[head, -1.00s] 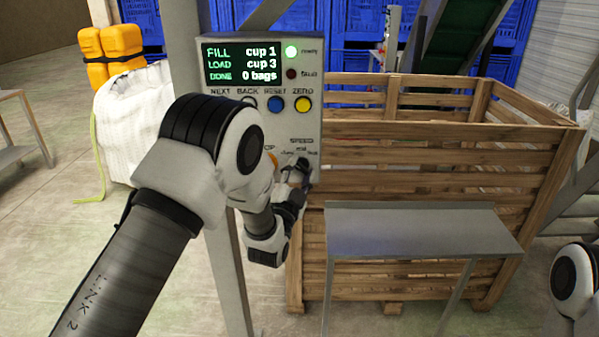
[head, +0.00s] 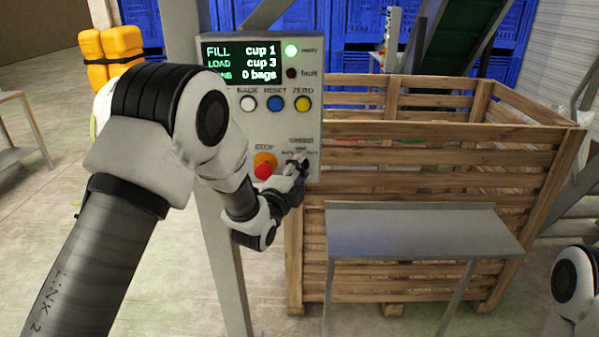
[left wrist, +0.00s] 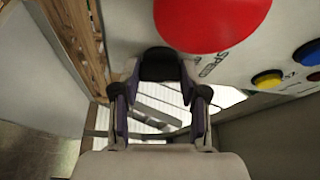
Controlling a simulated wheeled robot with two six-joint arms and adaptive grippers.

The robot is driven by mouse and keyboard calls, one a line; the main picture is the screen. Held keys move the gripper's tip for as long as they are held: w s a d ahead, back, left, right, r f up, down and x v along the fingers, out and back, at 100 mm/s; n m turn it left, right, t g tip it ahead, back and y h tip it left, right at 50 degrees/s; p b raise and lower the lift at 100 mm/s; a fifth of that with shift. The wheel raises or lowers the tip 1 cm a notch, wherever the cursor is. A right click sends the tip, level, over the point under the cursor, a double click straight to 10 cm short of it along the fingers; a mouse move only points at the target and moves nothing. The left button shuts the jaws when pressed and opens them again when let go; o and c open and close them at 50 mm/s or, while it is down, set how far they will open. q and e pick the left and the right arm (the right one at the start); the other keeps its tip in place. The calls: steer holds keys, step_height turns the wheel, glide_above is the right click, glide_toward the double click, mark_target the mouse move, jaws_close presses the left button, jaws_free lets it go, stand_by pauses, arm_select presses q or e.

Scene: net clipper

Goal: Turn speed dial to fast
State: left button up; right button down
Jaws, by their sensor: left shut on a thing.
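The grey control box (head: 228,92) stands ahead with a lit screen, and the SPEED label is at its lower right. My left gripper (head: 297,168) is at the speed dial below that label and hides most of it in the head view. In the left wrist view my left gripper (left wrist: 158,92) has its fingers on both sides of the black speed dial (left wrist: 158,65), shut on it. The dial's pointer and setting cannot be made out. My right gripper is not in view.
The red stop button (head: 263,171) is close left of my left gripper; it looks large in the left wrist view (left wrist: 212,20). White, blue (head: 276,104) and yellow (head: 303,104) buttons sit above. A wooden crate (head: 430,155) and small grey table (head: 410,230) stand right of the box.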

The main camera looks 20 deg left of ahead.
arm_select(q)
steer(key=m+g, duration=0.2)
steer(key=m, duration=0.3)
steer(key=shift+r, duration=0.1)
steer(key=m+g+y, duration=0.1)
steer(key=m, duration=0.1)
steer(key=m+y, duration=0.1)
steer(key=m, duration=0.1)
steer(key=shift+r+g+p, duration=0.1)
steer(key=shift+g+p, duration=0.25)
steer(key=shift+g, duration=0.05)
steer(key=shift+m, duration=0.3)
steer(key=o, duration=1.1)
steer(key=shift+o, duration=0.2)
steer(key=v, duration=1.2)
